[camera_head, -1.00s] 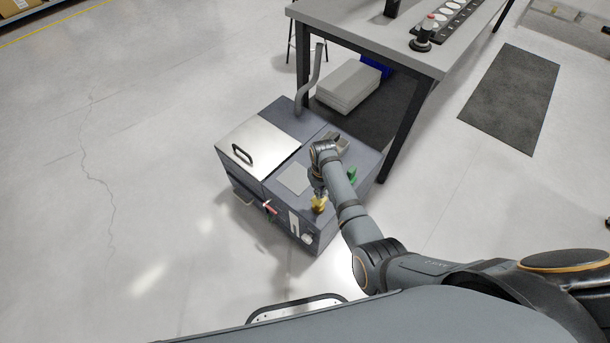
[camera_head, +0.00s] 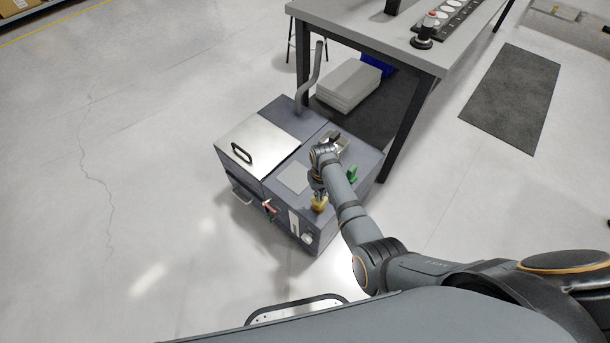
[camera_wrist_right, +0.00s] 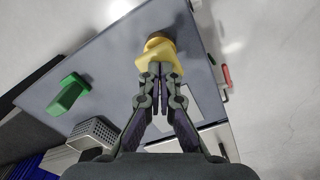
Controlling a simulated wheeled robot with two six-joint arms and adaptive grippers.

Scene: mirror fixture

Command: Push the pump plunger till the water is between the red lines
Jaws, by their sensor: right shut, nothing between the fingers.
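The pump plunger appears to be the yellow knob (camera_head: 319,205) on top of the grey machine (camera_head: 364,160), near its front edge. It also shows in the right wrist view (camera_wrist_right: 157,50). My right gripper (camera_head: 320,193) is directly above the knob. In the right wrist view its closed fingertips (camera_wrist_right: 160,70) are at the knob, seemingly touching it, with nothing between them. A narrow pale gauge strip (camera_head: 293,222) is on the machine's front; water level and red lines are too small to read. My left gripper is out of view.
A metal lid with a handle (camera_head: 262,139) covers the left side. A table (camera_head: 371,37) stands behind; floor to the left is free.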

